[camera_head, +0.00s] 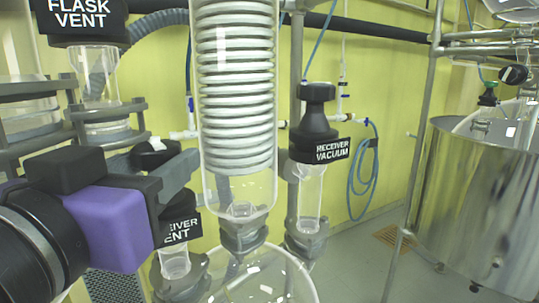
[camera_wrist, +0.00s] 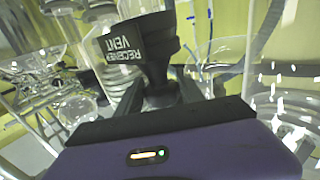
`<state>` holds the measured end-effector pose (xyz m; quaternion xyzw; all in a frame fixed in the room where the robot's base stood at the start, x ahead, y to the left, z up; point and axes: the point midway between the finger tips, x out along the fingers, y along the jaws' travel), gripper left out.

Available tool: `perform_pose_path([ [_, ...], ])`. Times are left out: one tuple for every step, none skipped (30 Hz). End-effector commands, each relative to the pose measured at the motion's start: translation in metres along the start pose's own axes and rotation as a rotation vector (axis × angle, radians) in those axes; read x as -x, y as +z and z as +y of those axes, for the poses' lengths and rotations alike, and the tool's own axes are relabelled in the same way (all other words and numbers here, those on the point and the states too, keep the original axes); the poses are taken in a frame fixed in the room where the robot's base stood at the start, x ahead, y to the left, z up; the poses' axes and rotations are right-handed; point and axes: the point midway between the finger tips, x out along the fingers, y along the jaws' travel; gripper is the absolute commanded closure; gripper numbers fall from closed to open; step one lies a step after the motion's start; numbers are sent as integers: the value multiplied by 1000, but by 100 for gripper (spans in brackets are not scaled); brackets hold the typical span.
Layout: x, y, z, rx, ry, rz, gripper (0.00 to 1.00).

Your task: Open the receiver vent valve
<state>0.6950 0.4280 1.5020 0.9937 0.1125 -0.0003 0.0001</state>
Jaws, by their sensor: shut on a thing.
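The receiver vent valve has a black body with a white-lettered label (camera_head: 181,231), partly hidden behind my gripper in the head view. Its black handle (camera_head: 154,150) shows just above my fingers. My purple and black gripper (camera_head: 172,168) reaches in from the left and is shut on this handle. In the wrist view the valve's label (camera_wrist: 125,44) appears upside down, and the handle (camera_wrist: 158,82) runs down between my fingers (camera_wrist: 160,95). The grip contact is partly hidden. I cannot tell how far the valve is turned.
The receiver vacuum valve (camera_head: 316,130) stands to the right, beyond the glass coil condenser (camera_head: 236,90). The flask vent valve (camera_head: 82,20) is at upper left. A round glass vessel (camera_head: 262,280) is below. A steel tank (camera_head: 478,205) stands at right.

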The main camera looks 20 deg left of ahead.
Motion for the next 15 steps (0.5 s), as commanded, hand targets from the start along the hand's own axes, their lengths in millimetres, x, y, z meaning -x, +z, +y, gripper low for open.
perform_pose_path([
  [0, 0, 0, 0, -2, 0, 96],
  [0, 0, 0, 1, -3, 0, 96],
  [0, 0, 0, 1, -6, 1, 96],
  [0, 0, 0, 2, -9, 1, 96],
  [0, 0, 0, 1, -15, 1, 96],
  [0, 1, 0, 1, -23, 0, 96],
  [0, 1, 1, 1, -31, 0, 96],
  [0, 0, 1, 2, -39, 1, 96],
  [0, 0, 2, 0, -54, 2, 96],
  [0, 0, 2, 1, -66, 2, 96],
  [0, 0, 2, 2, -79, 2, 96],
  [0, 0, 3, 1, -100, 2, 96],
  [0, 0, 3, 2, -117, 3, 96],
  [-1, 0, 3, 1, -135, 3, 96],
  [0, 0, 3, 1, -162, 3, 96],
])
